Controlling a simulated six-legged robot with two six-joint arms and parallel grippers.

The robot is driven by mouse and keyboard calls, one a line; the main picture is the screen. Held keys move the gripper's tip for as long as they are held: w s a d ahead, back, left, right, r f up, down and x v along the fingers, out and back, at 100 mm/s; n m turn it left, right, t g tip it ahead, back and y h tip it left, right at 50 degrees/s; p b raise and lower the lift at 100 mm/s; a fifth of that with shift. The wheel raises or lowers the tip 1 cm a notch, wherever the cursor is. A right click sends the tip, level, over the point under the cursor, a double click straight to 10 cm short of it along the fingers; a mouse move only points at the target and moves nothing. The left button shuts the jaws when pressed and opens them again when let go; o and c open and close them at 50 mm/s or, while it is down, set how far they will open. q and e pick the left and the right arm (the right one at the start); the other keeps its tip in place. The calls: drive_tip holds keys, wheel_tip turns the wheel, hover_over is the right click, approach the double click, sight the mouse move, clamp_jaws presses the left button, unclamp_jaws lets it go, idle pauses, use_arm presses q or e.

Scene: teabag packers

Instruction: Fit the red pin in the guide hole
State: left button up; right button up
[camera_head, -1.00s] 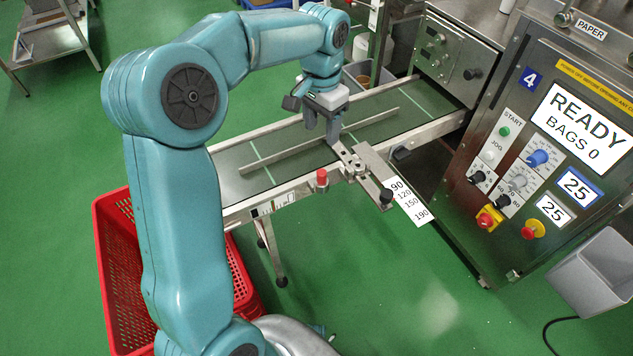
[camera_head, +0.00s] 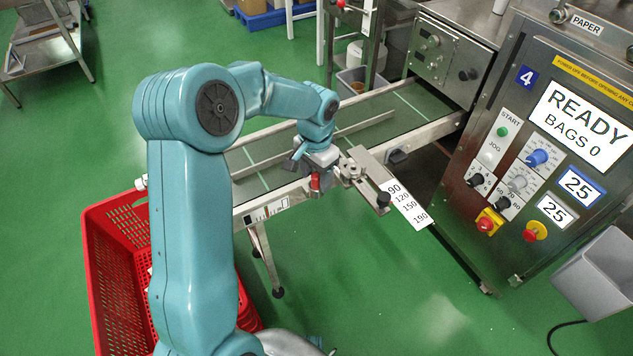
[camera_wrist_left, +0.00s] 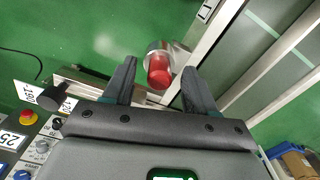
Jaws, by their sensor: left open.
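The red pin (camera_head: 315,182) stands at the near side rail of the conveyor, left of the guide bracket (camera_head: 352,170). In the left wrist view the red pin (camera_wrist_left: 159,72) shows its red top above a round metal collar. My left gripper (camera_head: 316,174) is at the pin and partly hides it. In the wrist view the fingers of my left gripper (camera_wrist_left: 160,68) are apart, one on each side of the pin, with a gap on both sides. The guide hole cannot be made out; the bracket is partly hidden by the gripper. My right gripper is not in view.
The metal scale arm (camera_head: 368,168) with a black knob (camera_head: 383,199) and number plate (camera_head: 405,203) juts out right of the pin. The conveyor belt (camera_head: 390,128) lies behind. A control panel (camera_head: 530,150) stands right, a red crate (camera_head: 105,265) left.

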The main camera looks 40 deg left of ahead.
sight(316, 175)
use_arm(q)
drive_tip(key=shift+f, duration=0.25)
clamp_jaws()
drive_tip(key=shift+r, duration=0.1)
wheel_tip(316, 175, up, 20)
drive_tip(key=p, duration=0.4)
drive_tip(key=shift+p, duration=0.3)
